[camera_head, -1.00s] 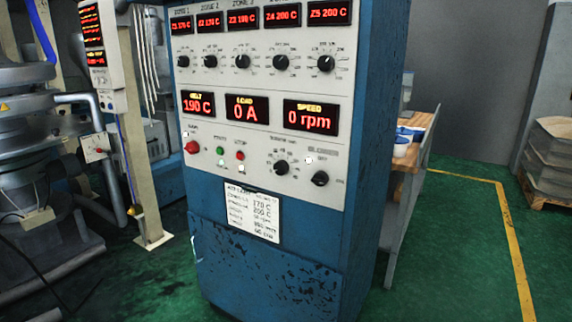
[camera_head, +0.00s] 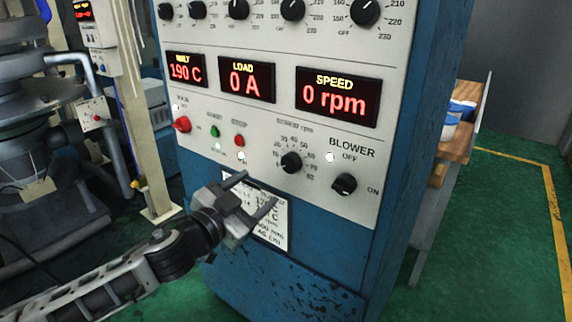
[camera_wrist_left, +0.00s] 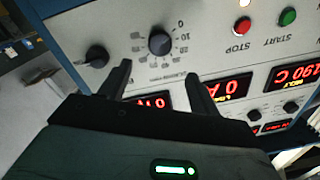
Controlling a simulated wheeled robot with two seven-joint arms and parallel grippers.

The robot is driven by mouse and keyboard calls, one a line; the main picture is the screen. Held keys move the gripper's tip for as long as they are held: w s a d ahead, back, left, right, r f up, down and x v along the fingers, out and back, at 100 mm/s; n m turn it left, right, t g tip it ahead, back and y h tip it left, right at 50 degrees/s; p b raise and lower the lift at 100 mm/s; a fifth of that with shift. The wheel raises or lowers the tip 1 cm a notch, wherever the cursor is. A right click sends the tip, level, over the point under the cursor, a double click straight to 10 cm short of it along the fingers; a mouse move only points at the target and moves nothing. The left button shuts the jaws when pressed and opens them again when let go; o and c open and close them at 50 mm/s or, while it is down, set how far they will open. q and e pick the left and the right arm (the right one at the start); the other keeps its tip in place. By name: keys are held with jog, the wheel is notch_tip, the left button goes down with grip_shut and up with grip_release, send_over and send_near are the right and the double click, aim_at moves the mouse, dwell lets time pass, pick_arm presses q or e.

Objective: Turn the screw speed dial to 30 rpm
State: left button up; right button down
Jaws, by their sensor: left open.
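The screw speed dial (camera_head: 291,162) is a black round knob on the cabinet's pale panel, inside a printed rpm scale. Its exact pointer setting is too small to tell. The speed display (camera_head: 337,99) reads 0 rpm. My left gripper (camera_head: 254,192) is open and empty, below and left of the dial in the head view, in front of the white label sheet (camera_head: 272,229). In the left wrist view, turned upside down, the dial (camera_wrist_left: 160,42) shows beyond the two fingers (camera_wrist_left: 160,75), roughly between them and apart from them. My right gripper is not in view.
The blower knob (camera_head: 344,185) sits just right of the dial. The green start button (camera_head: 215,132), red stop button (camera_head: 239,140) and red main switch (camera_head: 182,124) lie to the left. Zone knobs line the panel above. A wooden bench (camera_head: 459,140) stands behind the cabinet.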

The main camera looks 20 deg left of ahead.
aim_at(288, 166)
pick_arm(q)
jog(key=p+x, duration=0.1)
jog(key=x, duration=1)
jog(key=c, duration=1)
